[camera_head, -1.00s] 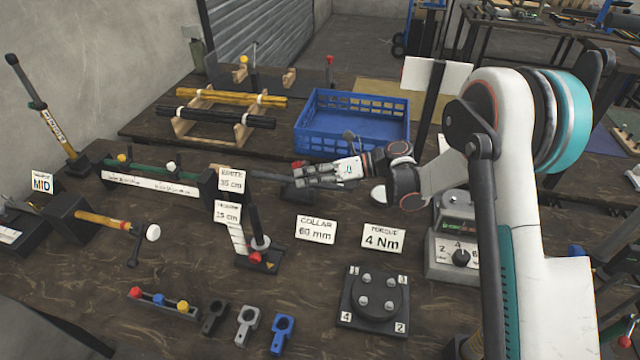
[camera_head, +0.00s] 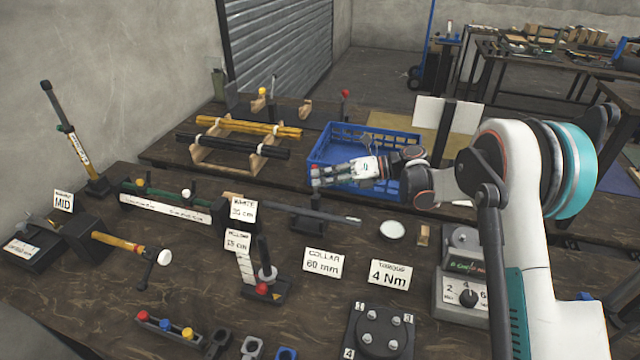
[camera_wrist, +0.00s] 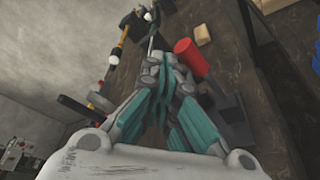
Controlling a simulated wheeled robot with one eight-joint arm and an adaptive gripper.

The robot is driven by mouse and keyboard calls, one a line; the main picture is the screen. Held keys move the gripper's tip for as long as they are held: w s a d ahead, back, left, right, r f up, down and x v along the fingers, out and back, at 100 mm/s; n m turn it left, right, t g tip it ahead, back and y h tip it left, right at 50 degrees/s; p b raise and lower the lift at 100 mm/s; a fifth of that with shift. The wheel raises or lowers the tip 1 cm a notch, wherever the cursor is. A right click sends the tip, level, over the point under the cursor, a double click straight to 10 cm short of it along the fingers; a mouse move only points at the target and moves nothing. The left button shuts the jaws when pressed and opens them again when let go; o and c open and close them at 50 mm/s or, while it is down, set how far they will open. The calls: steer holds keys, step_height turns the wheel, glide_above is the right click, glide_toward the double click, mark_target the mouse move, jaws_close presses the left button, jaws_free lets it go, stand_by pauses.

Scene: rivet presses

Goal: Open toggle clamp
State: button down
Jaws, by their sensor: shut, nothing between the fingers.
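The likely toggle clamp (camera_head: 313,222) is a dark fixture on the bench, with a long grey bar running to its right. In the wrist view, a red cylindrical grip (camera_wrist: 189,55) on a grey lever stands just right of my fingers, joined to a dark base (camera_wrist: 233,118). Whether the fingers touch the red grip cannot be told. My gripper (camera_head: 316,176) is shut and empty above the clamp in the head view; its closed fingers (camera_wrist: 160,65) also show in the wrist view.
A blue crate (camera_head: 395,140) stands directly behind my gripper. A rack with yellow and black rods (camera_head: 240,140) is at the back left. Cards (camera_head: 323,262) and a post stand (camera_head: 265,285) are in front. A white disc (camera_head: 391,230) lies right of the clamp.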

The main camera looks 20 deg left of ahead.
steer(key=shift+w+r, duration=0.2)
steer(key=shift+w, duration=0.35)
steer(key=shift+w+d, duration=0.1)
